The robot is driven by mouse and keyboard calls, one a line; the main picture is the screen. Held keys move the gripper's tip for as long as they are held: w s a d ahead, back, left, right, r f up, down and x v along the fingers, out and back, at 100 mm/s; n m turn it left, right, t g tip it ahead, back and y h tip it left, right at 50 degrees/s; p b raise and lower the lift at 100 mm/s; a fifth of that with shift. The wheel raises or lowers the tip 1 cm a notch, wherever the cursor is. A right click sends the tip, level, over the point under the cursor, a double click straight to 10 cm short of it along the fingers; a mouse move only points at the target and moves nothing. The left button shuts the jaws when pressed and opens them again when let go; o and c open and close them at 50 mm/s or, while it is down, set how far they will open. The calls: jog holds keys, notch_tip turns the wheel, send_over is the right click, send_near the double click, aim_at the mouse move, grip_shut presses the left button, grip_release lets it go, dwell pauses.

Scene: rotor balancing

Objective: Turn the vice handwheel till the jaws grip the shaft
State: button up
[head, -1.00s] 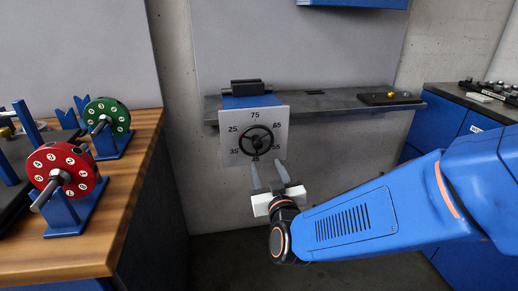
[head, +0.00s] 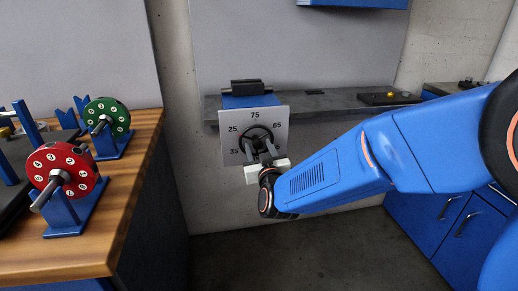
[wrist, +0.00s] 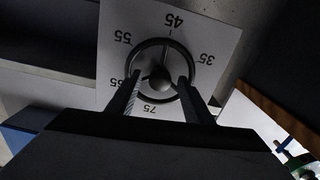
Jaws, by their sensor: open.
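The vice handwheel (head: 258,134) is a dark ring with spokes and a round hub, mounted on a white dial plate (head: 227,120) marked with numbers from 25 to 75. The blue and black vice (head: 247,90) sits above and behind the plate; the shaft cannot be made out. My gripper (head: 264,152) is open in front of the lower part of the wheel. In the wrist view the handwheel (wrist: 161,76) shows between my two spread fingers (wrist: 160,95), whose tips overlap its rim on either side. Whether they touch it I cannot tell.
The vice stands on a grey shelf (head: 335,101) with a dark plate (head: 390,98) at its right. A wooden bench (head: 135,165) at left holds a red rotor (head: 62,170) and a green rotor (head: 107,117) on blue stands. Blue cabinets (head: 440,215) stand at right.

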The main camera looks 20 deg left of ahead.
jog(key=shift+c, duration=0.5)
jog(key=c, duration=1)
jog(key=shift+o, duration=0.2)
jog(key=shift+m, duration=0.7)
jog(key=o, duration=1.1)
jog(key=shift+c, duration=0.2)
jog(key=shift+s, duration=0.1)
jog(key=v, duration=1.7)
jog(key=shift+s, duration=0.15)
